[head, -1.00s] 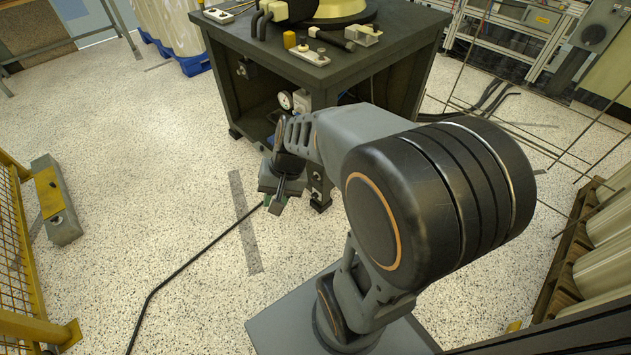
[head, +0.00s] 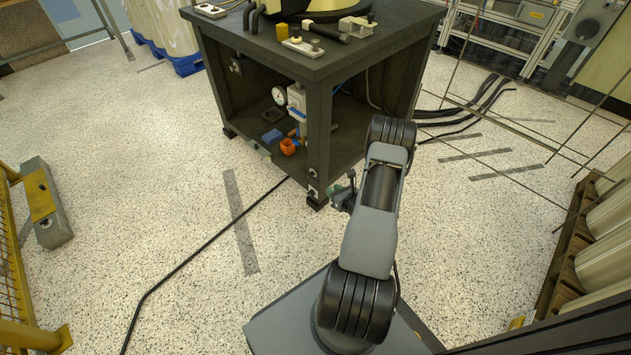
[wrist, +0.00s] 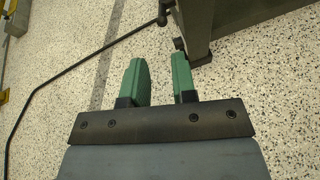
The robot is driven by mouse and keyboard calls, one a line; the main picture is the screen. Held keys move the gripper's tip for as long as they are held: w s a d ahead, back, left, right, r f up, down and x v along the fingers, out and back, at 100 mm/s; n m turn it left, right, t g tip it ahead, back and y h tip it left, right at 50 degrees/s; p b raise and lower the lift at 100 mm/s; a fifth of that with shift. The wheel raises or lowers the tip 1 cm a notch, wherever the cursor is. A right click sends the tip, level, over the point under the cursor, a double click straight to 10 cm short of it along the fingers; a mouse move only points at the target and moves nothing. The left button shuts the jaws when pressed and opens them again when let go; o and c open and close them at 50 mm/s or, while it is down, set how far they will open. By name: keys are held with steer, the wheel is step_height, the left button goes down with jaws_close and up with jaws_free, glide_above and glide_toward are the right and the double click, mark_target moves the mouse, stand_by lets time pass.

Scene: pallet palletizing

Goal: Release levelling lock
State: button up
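A dark workbench (head: 322,70) stands ahead, its near corner leg (head: 318,130) running down to the floor. Small round fittings (head: 312,193) sit low on that leg; I cannot tell which part is the levelling lock. My gripper (head: 342,197) is just right of the leg's foot in the head view, partly hidden by my arm. In the wrist view, my gripper's (wrist: 158,60) green fingers are apart with only floor between them. The leg's lower end (wrist: 195,40) lies beyond the right fingertip, with a small knob (wrist: 179,43) beside it.
A black cable (head: 205,245) runs over the floor to the bench. Inside the bench are a gauge (head: 279,95) and an orange part (head: 288,146). A grey and yellow block (head: 45,205) and yellow fence (head: 15,290) are left. A wooden pallet (head: 560,260) is right.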

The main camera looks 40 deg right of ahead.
mark_target(316, 179)
steer(key=b+x, duration=0.1)
steer(key=x, duration=0.3)
steer(key=b+x, duration=0.2)
steer(key=x, duration=0.2)
steer(key=b+x, duration=0.1)
steer(key=x, duration=0.3)
steer(key=shift+d+f+b, duration=0.1)
steer(key=shift+f+b, duration=0.2)
steer(key=shift+b, duration=0.1)
steer(key=shift+w+f, duration=0.1)
steer(key=shift+w, duration=0.45)
jaws_close()
